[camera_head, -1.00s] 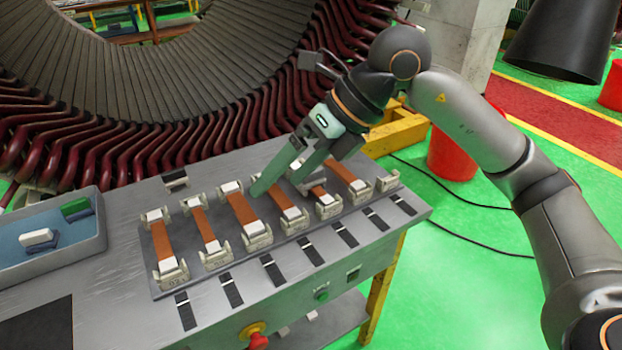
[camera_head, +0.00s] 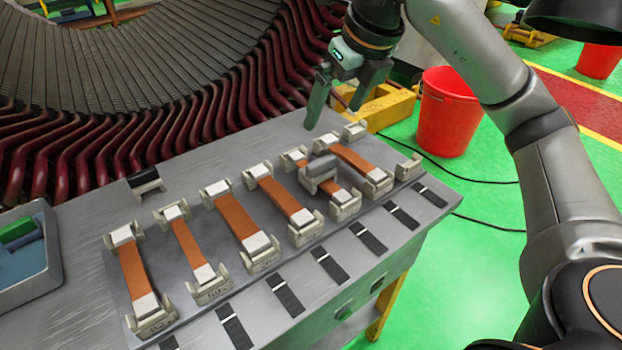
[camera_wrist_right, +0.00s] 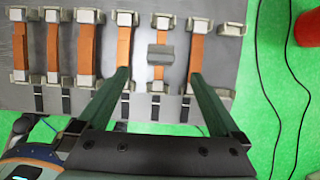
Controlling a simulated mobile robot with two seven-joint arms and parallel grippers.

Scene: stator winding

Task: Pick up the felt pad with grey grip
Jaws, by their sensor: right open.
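The felt pad with grey grip (camera_head: 319,172) sits across a copper-coloured strip (camera_head: 338,186), the fifth from the left, on the table. It also shows in the right wrist view (camera_wrist_right: 160,52), roughly centred between my finger lines and beyond the fingertips. My right gripper (camera_head: 334,117) is open and empty, with its fingers pointing down, above and behind the pad and apart from it. Both its fingers show in the wrist view (camera_wrist_right: 158,76). The pad's underside is hidden. My left gripper is out of view.
Several strips lie in pale end holders (camera_head: 300,228) around the pad. Black patches (camera_head: 332,262) line the table's front. A grey-rimmed tray (camera_head: 52,262) with a green-topped block (camera_head: 17,229) is at left. The large stator (camera_head: 200,70) stands behind. A red bucket (camera_head: 447,110) is at right.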

